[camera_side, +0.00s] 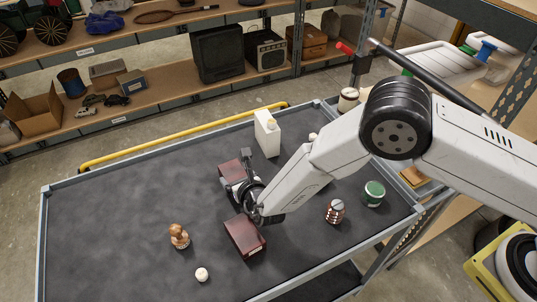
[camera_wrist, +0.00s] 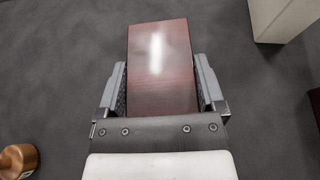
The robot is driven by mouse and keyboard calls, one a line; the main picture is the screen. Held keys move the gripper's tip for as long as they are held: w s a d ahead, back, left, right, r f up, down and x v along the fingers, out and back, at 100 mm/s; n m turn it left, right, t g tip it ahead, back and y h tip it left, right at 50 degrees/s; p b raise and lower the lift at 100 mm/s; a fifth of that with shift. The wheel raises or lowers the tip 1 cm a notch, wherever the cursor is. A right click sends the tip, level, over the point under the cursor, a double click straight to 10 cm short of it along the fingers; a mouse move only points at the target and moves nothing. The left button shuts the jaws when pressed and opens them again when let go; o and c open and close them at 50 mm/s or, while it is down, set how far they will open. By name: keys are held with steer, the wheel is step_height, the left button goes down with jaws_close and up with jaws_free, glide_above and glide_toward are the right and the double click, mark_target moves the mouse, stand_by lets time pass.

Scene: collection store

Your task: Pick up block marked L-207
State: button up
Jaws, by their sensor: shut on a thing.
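A dark red block (camera_side: 230,169) is at my gripper, over the middle of the dark cart top. In the wrist view this glossy red-brown block (camera_wrist: 160,65) lies between the two grey fingers. My gripper (camera_side: 238,184) is shut on it; the fingers also show in the wrist view (camera_wrist: 161,88). No L-207 mark is readable on it. I cannot tell whether the block touches the surface. A second dark red block (camera_side: 245,237) lies nearer the front, with a small pale label on its front end, too small to read.
A white container (camera_side: 267,134) stands behind my gripper. A brown figure (camera_side: 179,236) and white knob (camera_side: 201,274) stand front left. A red-and-white item (camera_side: 335,211) and green tin (camera_side: 374,193) stand at right. The cart has a raised rim (camera_side: 42,245). Its left side is clear.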

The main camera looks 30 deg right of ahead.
steer(key=shift+r, duration=0.5)
steer(key=s+d+r, duration=0.6)
steer(key=s+r, duration=0.5)
steer(key=s, duration=0.1)
steer(key=shift+s+d, duration=0.15)
steer(key=shift+s, duration=0.05)
